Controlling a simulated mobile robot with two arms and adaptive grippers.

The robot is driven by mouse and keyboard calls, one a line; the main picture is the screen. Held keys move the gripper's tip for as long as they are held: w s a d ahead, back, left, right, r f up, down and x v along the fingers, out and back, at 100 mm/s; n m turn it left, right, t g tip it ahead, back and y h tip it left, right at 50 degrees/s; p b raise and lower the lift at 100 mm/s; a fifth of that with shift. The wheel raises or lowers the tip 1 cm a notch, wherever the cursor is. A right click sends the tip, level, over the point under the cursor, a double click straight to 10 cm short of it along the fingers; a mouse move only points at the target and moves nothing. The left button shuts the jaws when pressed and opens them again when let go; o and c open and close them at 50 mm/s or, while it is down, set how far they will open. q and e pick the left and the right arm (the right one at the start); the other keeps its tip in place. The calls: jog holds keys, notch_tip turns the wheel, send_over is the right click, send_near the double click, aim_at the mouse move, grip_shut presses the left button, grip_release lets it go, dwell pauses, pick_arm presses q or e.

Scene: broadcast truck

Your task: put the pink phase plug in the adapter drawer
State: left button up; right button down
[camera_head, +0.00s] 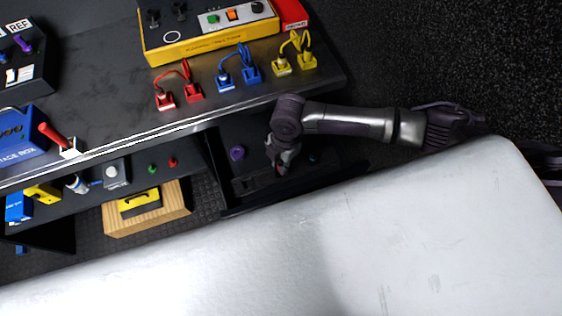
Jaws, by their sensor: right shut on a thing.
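My right gripper (281,163) points down into an open dark drawer (246,184) below the desk's front edge. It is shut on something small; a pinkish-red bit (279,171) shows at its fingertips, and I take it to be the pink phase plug. The fingers hide most of it, and I cannot tell whether it touches the drawer floor. A purple plug (237,153) lies in the drawer to the left, and a small teal thing (312,157) shows to the right. My left gripper is not in view.
The desk (115,90) overhangs the drawer. On it are red plugs (178,94), blue plugs (238,78), yellow plugs (294,64) and a yellow control box (205,35). A shelf with a wooden block (148,216) is left of the drawer.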

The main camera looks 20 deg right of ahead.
jog(key=shift+f, duration=0.5)
jog(key=c, duration=1.1)
grip_release()
jog(key=shift+o, duration=0.2)
jog(key=shift+r, duration=0.15)
jog(key=shift+r, duration=0.3)
notch_tip(320, 180, up, 12)
jog(key=d+p, duration=0.1)
jog(key=p, duration=1.1)
jog(key=shift+w+d+p, duration=0.15)
jog(key=shift+w+p, duration=0.15)
jog(key=shift+p, duration=0.05)
jog(key=shift+r, duration=0.1)
